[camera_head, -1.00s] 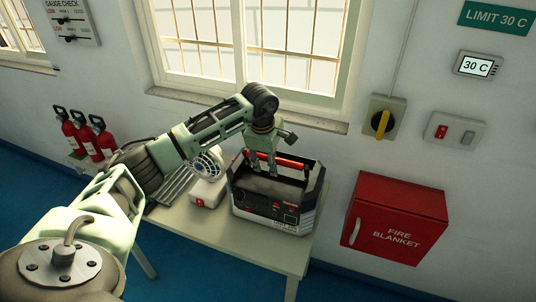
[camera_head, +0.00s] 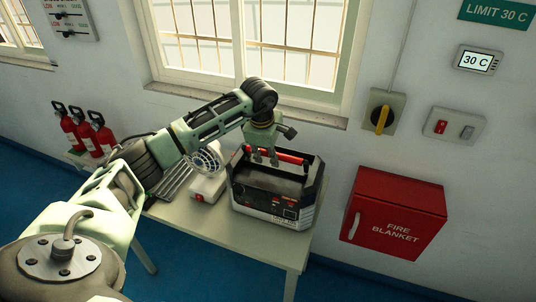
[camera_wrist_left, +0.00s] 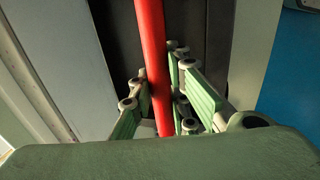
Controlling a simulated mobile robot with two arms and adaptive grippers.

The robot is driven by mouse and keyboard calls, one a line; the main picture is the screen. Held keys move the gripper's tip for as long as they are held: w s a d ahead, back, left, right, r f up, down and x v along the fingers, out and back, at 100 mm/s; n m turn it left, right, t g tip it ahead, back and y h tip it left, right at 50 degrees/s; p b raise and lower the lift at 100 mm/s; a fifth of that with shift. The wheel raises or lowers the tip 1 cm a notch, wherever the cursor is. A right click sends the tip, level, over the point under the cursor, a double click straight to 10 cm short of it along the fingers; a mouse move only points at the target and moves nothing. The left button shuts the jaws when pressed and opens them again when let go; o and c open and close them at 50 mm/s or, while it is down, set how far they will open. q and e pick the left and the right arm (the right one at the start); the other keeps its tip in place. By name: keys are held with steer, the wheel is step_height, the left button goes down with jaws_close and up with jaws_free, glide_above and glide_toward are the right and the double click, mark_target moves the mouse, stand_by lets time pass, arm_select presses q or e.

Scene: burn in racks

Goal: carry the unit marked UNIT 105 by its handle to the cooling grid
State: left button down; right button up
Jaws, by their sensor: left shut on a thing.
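A black and grey unit with a red bar handle (camera_head: 290,157) across its open top stands on the table; the small print on its front (camera_head: 270,212) is too small to read. My left gripper (camera_head: 264,160) reaches down from above and is shut on the handle, left of its middle in the head view. In the left wrist view the red handle (camera_wrist_left: 153,60) runs between the green finger pads. A dark slatted grid (camera_head: 174,183) lies on the table left of the unit, partly hidden by my left arm. My right gripper is not in view.
A white box (camera_head: 207,187) with a round fan (camera_head: 207,160) stands between grid and unit. The pale table (camera_head: 245,243) has a bare front strip. The window wall is close behind; a red fire blanket cabinet (camera_head: 394,213) hangs at right.

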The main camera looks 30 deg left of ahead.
arm_select(q)
steer(key=shift+w+r, duration=0.15)
steer(key=shift+w, duration=0.1)
steer(key=c, duration=2.3)
jaws_free()
steer(key=shift+w+a, duration=0.1)
steer(key=shift+w+r+b, duration=0.15)
steer(key=shift+w+b, duration=0.2)
steer(key=shift+b, duration=0.05)
steer(key=shift+w+a+b, duration=0.2)
steer(key=shift+w+b, duration=0.1)
steer(key=shift+w, duration=0.35)
steer(key=o, duration=0.7)
steer(key=shift+o, duration=0.3)
